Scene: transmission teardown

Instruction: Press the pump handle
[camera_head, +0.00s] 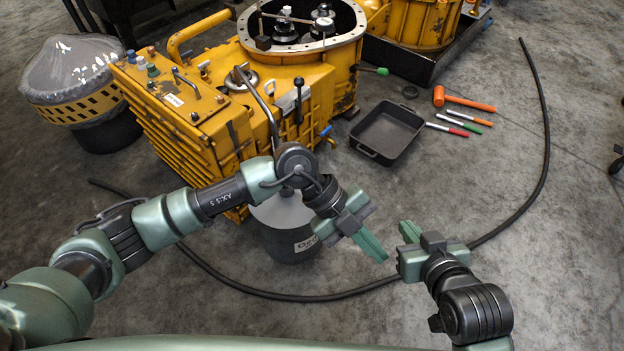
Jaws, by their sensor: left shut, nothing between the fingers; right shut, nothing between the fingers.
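A grey drum (287,240) with a partly readable white label stands on the floor in front of the yellow machine. My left forearm and wrist cover its top, and I cannot make out a pump handle there. A curved grey tube (262,108) runs from the machine's top down behind my arm towards the drum. My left gripper (382,254) is shut and empty, to the right of the drum and apart from it. My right gripper (408,232) is shut and empty, farther right, close to the left one with a small gap.
The yellow machine (190,135) has an open round housing on top and a black-knobbed lever (299,84). A black tray (387,132), an orange hammer (465,100) and several markers lie at right. A black hose (530,190) curves across the floor. A covered drum (75,95) stands left.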

